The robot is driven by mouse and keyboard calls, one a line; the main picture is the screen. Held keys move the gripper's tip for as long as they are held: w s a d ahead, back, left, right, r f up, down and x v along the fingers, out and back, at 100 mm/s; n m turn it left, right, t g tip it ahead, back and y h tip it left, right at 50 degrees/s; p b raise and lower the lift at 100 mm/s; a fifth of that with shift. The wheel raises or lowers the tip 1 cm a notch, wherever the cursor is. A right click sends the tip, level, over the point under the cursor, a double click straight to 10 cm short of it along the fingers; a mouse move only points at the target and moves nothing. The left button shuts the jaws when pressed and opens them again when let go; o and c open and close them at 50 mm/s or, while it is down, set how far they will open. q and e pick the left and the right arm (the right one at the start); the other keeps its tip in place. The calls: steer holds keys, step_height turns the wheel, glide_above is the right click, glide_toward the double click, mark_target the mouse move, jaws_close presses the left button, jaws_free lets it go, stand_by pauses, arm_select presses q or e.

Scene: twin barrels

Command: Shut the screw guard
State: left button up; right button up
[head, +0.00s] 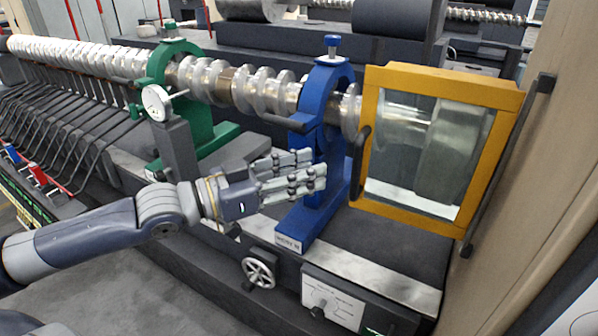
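The screw guard (493,195) is a yellow-framed clear window at the right, with a dark handle (358,165) on its left edge. The metal screw (262,88) runs from the upper left through a green stand and a blue stand. Its right end and a grey block show through the guard's pane. My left gripper (316,166) comes in from the left, in front of the blue stand. Its fingers are extended and apart with nothing between them, a little left of the handle and not visibly touching it. My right gripper is out of view.
The blue stand (327,205) rises close behind my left fingers. The green stand (192,125) with a dial gauge (156,102) is to the left. A handwheel (259,272) and control box (333,300) are below. A beige panel (545,170) borders the right.

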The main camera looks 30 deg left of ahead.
arm_select(q)
steer(key=shift+s+a, duration=0.15)
steer(key=shift+s, duration=0.2)
stand_by(0.6)
